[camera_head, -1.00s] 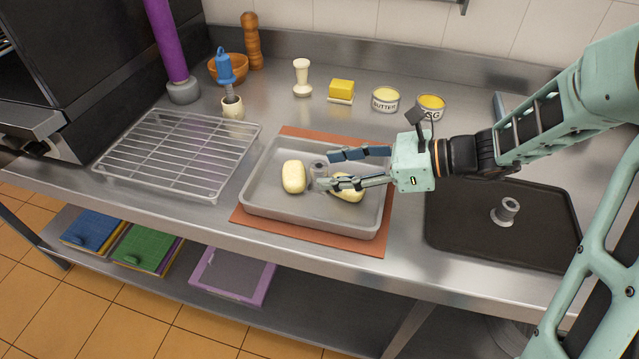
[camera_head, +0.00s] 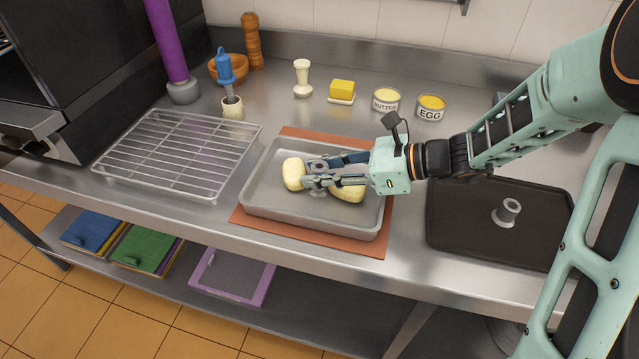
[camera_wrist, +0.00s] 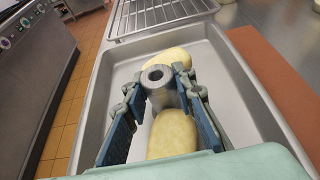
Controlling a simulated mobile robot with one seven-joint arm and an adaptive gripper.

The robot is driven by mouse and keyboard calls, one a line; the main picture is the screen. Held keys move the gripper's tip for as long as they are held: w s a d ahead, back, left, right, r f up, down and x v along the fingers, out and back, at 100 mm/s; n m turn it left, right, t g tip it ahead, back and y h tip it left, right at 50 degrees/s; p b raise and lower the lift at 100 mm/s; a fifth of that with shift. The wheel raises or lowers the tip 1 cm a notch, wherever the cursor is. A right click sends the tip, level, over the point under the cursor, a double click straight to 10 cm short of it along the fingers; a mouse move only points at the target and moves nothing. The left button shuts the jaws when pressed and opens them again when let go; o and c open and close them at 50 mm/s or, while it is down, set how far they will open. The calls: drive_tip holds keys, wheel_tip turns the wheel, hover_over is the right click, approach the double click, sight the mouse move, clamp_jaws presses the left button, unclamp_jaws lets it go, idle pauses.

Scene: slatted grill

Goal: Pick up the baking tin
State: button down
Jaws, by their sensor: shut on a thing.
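The baking tin (camera_head: 268,197) is a grey, shallow rectangular pan lying flat on a reddish-brown mat. It also shows in the wrist view (camera_wrist: 230,72). A short grey metal knob (camera_wrist: 158,88) with a hole in its top stands in the middle of the tin; I cannot tell if it is fixed to the tin. Two pale dough pieces lie in the tin, one at the left (camera_head: 293,174) and one (camera_wrist: 172,135) under my gripper. My gripper (camera_head: 309,173) reaches in from the right, its fingers shut on the knob from both sides.
A wire rack (camera_head: 180,150) stands close left of the tin. A black tray (camera_head: 460,225) with a similar knob (camera_head: 507,212) lies at the right. The mat (camera_head: 330,240) shows around the tin near the counter's front edge.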

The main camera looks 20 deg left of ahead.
drive_tip(key=shift+r, duration=0.25)
drive_tip(key=shift+r+p, duration=0.9)
drive_tip(key=shift+p, duration=0.1)
drive_tip(key=s+d+r+p, duration=0.1)
drive_tip(key=s+r+p, duration=0.9)
drive_tip(key=s+r, duration=0.3)
drive_tip(key=shift+s+d+r+p, duration=0.25)
drive_tip(key=shift+s+r+p, duration=0.15)
drive_tip(key=shift+r, duration=0.8)
